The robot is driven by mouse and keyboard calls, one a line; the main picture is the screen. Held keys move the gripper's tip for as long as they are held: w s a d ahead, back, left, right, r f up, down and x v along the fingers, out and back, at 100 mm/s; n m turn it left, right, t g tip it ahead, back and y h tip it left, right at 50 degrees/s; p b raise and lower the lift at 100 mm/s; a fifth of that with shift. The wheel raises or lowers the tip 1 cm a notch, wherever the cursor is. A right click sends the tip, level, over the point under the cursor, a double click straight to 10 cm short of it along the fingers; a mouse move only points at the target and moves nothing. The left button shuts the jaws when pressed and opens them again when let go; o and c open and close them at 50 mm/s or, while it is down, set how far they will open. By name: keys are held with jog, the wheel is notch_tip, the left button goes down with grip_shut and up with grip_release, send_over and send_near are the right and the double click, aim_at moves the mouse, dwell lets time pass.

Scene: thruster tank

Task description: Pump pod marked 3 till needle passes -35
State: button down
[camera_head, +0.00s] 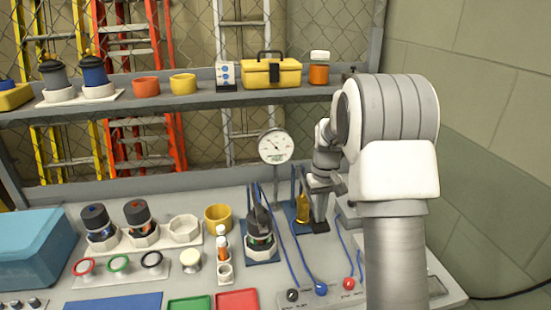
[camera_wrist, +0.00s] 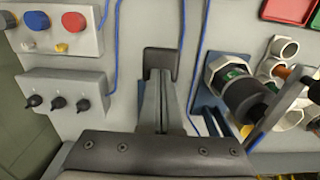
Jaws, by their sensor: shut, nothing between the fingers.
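A dark-topped pod with a green band (camera_head: 260,238) sits in a white hex seat on a blue base, right of the bench's middle; it also shows in the wrist view (camera_wrist: 243,95). I cannot read a 3 on any pod. The round white gauge (camera_head: 275,146) stands on a post behind it; its needle points up-left, but the value is too small to read. A gold-coloured part (camera_head: 303,210) stands by a blue plate to the right of the pod. My gripper (camera_head: 320,225) is shut and empty, pointing down just right of the gold part; its tips show in the wrist view (camera_wrist: 160,63).
Two dark-capped pods (camera_head: 95,220) (camera_head: 138,215) sit in white seats at left, beside an empty seat (camera_head: 184,229). A control box with blue and red buttons (camera_wrist: 55,22) and a toggle panel (camera_wrist: 62,90) lie near my gripper. Blue cables cross the bench.

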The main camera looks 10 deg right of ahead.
jog(key=shift+a+f, duration=0.1)
jog(key=shift+f, duration=0.75)
notch_tip(320, 180, up, 13)
jog(key=p, duration=0.9)
jog(key=shift+r, duration=0.2)
jog(key=s+a+r+t, duration=0.3)
jog(key=s+a+r, duration=0.3)
jog(key=s+r, duration=0.65)
jog(key=s+a+r+t, duration=0.1)
jog(key=s+a, duration=0.3)
jog(key=s, duration=1.1)
jog(key=shift+s+a+t, duration=0.3)
jog(key=shift+s+t, duration=0.1)
jog(key=shift+t, duration=0.4)
